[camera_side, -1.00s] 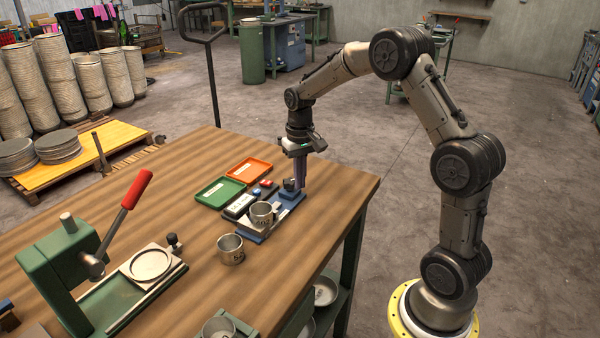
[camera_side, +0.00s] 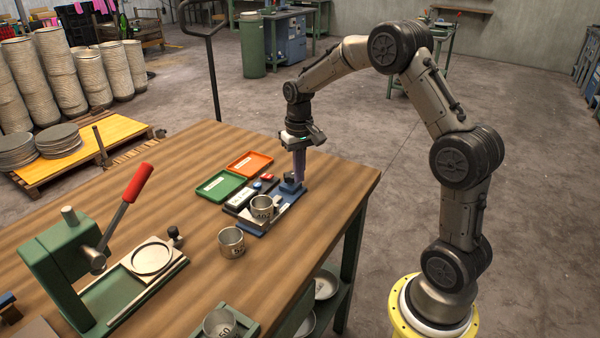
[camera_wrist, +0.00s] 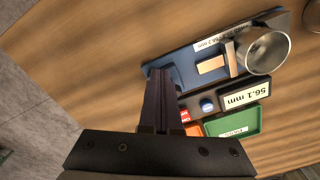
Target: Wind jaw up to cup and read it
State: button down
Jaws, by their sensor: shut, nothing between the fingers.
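The metal cup (camera_side: 262,206) stands on the near end of the blue measuring gauge (camera_side: 280,212). In the wrist view the cup (camera_wrist: 268,52) is at the upper right, beside the gauge's pale block (camera_wrist: 212,64); I cannot tell whether they touch. The readout box (camera_wrist: 243,94) shows 56.1 mm, upside down. My gripper (camera_side: 299,180) points down at the gauge's far end, with its fingers shut and nothing between them. In the wrist view its fingers (camera_wrist: 157,85) overlap the blue end part of the gauge; contact there is unclear.
A green tray (camera_side: 221,197) and an orange tray (camera_side: 250,158) lie behind the gauge. A second cup (camera_side: 231,243) stands in front of it. A green press (camera_side: 60,262) with a red-handled lever is at the left. The table's right edge is close to the gauge.

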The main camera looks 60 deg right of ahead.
aim_at(290, 196)
jog(key=shift+w, duration=0.2)
jog(key=shift+w+a, duration=0.1)
jog(key=shift+a, duration=0.15)
jog(key=shift+w+a+r, duration=0.1)
jog(key=shift+w+a, duration=0.05)
jog(key=shift+a, duration=0.15)
jog(key=shift+w+a+r, duration=0.1)
jog(key=shift+w+a, duration=0.35)
jog(key=shift+w, duration=0.05)
dwell(0.5)
jog(key=shift+s+a, duration=0.1)
jog(key=shift+a, duration=0.05)
jog(key=shift+s+a, duration=0.2)
notch_tip(290, 196, up, 6)
jog(key=shift+s+f, duration=0.15)
dwell(0.5)
jog(key=shift+a, duration=0.1)
